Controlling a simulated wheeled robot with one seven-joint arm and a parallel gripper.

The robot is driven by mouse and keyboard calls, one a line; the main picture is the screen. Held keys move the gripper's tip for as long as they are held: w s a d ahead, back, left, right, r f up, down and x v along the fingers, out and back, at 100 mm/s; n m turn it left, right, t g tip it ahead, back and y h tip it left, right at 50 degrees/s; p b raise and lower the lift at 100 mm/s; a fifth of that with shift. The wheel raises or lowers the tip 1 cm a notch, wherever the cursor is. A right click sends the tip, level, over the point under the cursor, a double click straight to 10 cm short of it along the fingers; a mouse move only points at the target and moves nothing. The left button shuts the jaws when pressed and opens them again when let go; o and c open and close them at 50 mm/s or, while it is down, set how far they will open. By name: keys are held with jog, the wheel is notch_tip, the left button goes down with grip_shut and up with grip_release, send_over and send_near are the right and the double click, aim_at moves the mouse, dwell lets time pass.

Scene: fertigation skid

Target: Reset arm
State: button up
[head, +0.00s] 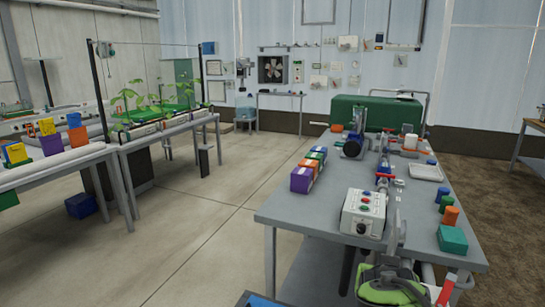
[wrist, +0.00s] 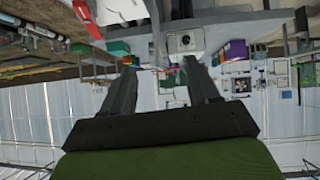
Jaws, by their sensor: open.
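My gripper (wrist: 160,64) shows in the wrist view with its two dark fingers spread apart and nothing between them. That view is upside down, with the floor and benches at the top. Part of my green and grey arm (head: 388,287) shows at the bottom right of the head view, in front of the near end of the grey bench (head: 300,215). A white control box (head: 364,212) with coloured buttons stands on that bench close behind the arm. The same control box (wrist: 186,41) appears beyond the fingertips in the wrist view.
Purple, green and orange boxes (head: 307,170) line the bench's left edge. Pumps and pipes run along its middle. A teal box (head: 452,239), coloured cylinders and a white tray (head: 426,173) lie on its right. Plant benches (head: 165,130) stand at left. The concrete floor between is clear.

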jog(key=s+a+f+n+g+y+p, duration=0.1)
jog(key=s+a+n+g+y, duration=0.15)
jog(key=s, duration=0.85)
jog(key=s+a+f+n+g+y, duration=0.15)
jog(key=s+a, duration=0.25)
jog(key=s, duration=0.7)
notch_tip(320, 180, up, 15)
jog(key=p, duration=1.5)
jog(key=shift+r+n+y, duration=0.15)
jog(key=shift+n+y, duration=0.15)
jog(key=shift+y, duration=0.1)
jog(key=shift+w, duration=0.15)
